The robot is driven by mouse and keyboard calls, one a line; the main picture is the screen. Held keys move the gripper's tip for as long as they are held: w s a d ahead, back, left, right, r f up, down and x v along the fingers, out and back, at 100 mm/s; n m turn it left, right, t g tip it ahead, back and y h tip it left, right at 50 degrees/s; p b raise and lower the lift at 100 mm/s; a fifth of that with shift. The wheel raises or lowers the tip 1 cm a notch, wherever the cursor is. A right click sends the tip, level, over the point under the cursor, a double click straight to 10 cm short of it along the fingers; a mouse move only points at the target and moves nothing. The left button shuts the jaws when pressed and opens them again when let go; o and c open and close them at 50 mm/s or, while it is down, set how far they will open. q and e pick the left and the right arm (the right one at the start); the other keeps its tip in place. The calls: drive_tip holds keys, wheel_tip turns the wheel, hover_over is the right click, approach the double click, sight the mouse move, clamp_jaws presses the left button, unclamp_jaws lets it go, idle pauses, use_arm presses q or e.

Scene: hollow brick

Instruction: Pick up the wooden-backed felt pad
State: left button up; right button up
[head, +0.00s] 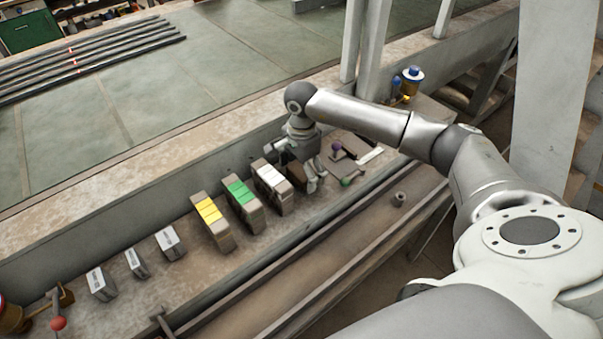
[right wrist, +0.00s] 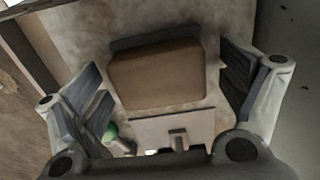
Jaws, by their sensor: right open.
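The wooden-backed felt pad (right wrist: 155,78) lies on the bench in the right wrist view, a brown block with a dark grey layer along its far edge. In the head view the pad (head: 297,174) is a small dark brown block, partly hidden by my gripper. My right gripper (head: 297,167) is above the bench with its fingers on either side of the pad. In the right wrist view the open right gripper (right wrist: 163,88) shows a gap between each finger and the pad. My left gripper is not in view.
White-topped (head: 273,177), green-topped (head: 241,191) and yellow-topped (head: 208,210) blocks stand left of the pad. Smaller white-labelled grey blocks (head: 169,242) are farther left. A wall runs behind.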

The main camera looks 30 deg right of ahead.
sight(301, 170)
drive_tip(key=c, duration=1.1)
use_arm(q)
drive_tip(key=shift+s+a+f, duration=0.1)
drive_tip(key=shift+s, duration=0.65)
use_arm(e)
drive_tip(key=shift+c, duration=0.2)
drive_tip(key=shift+r, duration=0.15)
drive_tip(key=shift+r, duration=0.35)
wheel_tip(301, 170, up, 8)
drive_tip(key=b, duration=0.2)
drive_tip(key=shift+f+b, duration=0.15)
drive_tip(key=shift+b, duration=0.25)
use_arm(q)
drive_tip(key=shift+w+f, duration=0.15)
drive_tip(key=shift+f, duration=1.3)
use_arm(e)
drive_tip(key=shift+r, duration=0.7)
